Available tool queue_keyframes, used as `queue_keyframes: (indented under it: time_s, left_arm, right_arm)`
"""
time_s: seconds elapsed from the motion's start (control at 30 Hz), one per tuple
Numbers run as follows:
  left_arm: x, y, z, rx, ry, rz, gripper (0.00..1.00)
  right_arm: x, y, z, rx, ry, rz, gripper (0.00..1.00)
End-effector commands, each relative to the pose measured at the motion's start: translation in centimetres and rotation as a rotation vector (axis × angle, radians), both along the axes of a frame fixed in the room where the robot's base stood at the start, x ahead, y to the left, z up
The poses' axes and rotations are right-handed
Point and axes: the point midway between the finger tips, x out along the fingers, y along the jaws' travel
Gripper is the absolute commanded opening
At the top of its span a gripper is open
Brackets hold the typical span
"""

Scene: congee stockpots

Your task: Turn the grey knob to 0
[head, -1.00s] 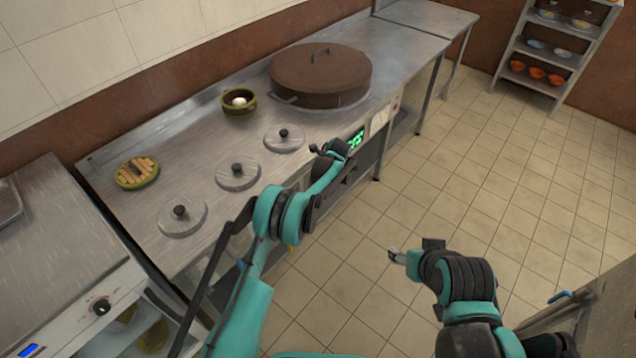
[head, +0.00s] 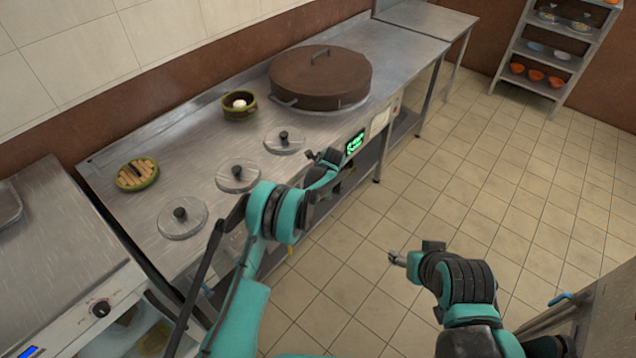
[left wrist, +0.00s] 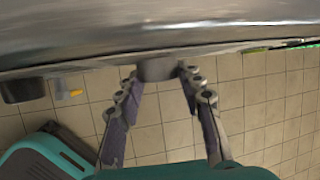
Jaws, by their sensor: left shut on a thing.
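The grey knob (left wrist: 157,70) sticks out from the counter's front face in the left wrist view. My left gripper (left wrist: 158,75) has one finger on each side of it and is shut on it. In the head view my left gripper (head: 318,157) is at the counter's front edge, left of the green display (head: 355,143); the knob is hidden there behind my arm. The display's digits are too small to read surely. My right gripper (head: 396,257) hangs over the tiled floor, away from the counter; its fingers are too small to judge.
A black knob (left wrist: 22,90) and a small yellow part (left wrist: 75,92) lie left of the grey knob. Several lidded wells, a large brown-lidded pot (head: 320,78) and a small bowl (head: 239,106) are on the steel counter (head: 190,145).

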Motion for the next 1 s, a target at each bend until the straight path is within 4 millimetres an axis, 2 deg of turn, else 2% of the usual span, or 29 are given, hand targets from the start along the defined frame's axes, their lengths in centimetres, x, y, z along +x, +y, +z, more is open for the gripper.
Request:
queue_keyframes:
  time_s: [0.5, 1.0]
  left_arm:
    - [-0.45, 0.4, -0.2, -0.214, -0.293, 0.002, 0.08]
    - [-0.48, 0.38, -0.28, -0.285, -0.39, 0.002, 0.08]
  right_arm:
    - [0.0, 0.0, -0.05, 0.0, 0.0, 0.0, 0.58]
    - [0.0, 0.0, -0.05, 0.0, 0.0, 0.0, 0.58]
